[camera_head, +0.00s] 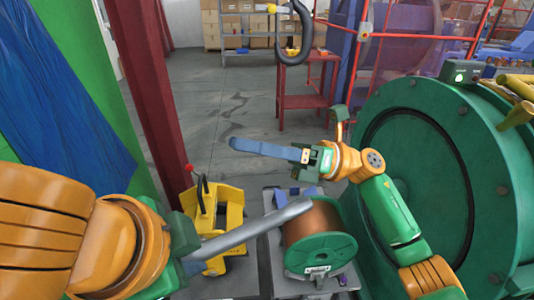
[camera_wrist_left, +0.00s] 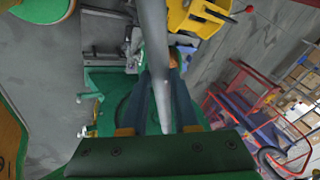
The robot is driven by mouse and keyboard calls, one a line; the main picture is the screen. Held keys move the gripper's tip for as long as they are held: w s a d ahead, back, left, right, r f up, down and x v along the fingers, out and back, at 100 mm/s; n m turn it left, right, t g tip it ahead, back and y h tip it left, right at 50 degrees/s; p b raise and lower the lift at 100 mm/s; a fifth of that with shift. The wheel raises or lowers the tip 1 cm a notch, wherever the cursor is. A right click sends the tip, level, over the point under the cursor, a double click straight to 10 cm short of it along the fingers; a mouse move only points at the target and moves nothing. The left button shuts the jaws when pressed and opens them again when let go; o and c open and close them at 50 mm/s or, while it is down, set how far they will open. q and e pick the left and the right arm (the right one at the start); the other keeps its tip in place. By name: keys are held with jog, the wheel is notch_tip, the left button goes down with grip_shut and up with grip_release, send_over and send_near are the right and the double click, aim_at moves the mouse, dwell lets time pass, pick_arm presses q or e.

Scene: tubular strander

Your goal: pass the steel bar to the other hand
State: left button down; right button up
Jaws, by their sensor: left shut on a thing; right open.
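The steel bar (camera_head: 255,232) is a grey rod, held tilted in the head view with its free end up and to the right, above the spool. My left gripper (camera_head: 192,262) is shut on its lower left part, and its fingers are partly hidden. In the left wrist view the bar (camera_wrist_left: 154,45) runs between the fingers of my left gripper (camera_wrist_left: 165,95). My right gripper (camera_head: 262,148) is open and empty, farther back, with its blue-grey fingers pointing left. It is apart from the bar.
A copper-coloured spool with a green flange (camera_head: 320,252) stands below the bar's free end. A yellow stand (camera_head: 228,212) is beside it. A large green drum (camera_head: 430,150) bounds the right, a dark red post (camera_head: 150,90) the left. Open floor (camera_head: 215,110) lies behind.

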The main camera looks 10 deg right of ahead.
aim_at(218, 241)
jog(key=s+n+g+h, duration=0.1)
jog(key=s+n+h, duration=0.1)
jog(key=n, duration=0.1)
jog(key=s+n+g+h, duration=0.1)
jog(key=s+n+h, duration=0.2)
jog(key=n, duration=0.1)
jog(key=s+n+g+h, duration=0.1)
jog(key=s+n+h, duration=0.1)
jog(key=s+n, duration=0.1)
jog(key=shift+s+d+r+n+h, duration=0.2)
jog(key=shift+d+n+h, duration=0.1)
jog(key=shift+n, duration=0.1)
pick_arm(q)
jog(key=shift+s+r, duration=0.1)
jog(key=shift+s, duration=0.05)
pick_arm(e)
jog(key=a+f+n+h, duration=0.1)
jog(key=a+f, duration=0.1)
jog(key=f, duration=0.1)
jog(key=s+a+f+t+h, duration=0.1)
jog(key=a+f, duration=0.1)
jog(key=f, duration=0.1)
jog(key=a+f+n+t+h, duration=0.1)
jog(key=a+f, duration=0.1)
jog(key=f, duration=0.1)
jog(key=shift+s+a+f+n+h, duration=0.1)
jog(key=shift+s+f+n+h, duration=0.05)
jog(key=shift+s+n+h, duration=0.2)
grip_shut()
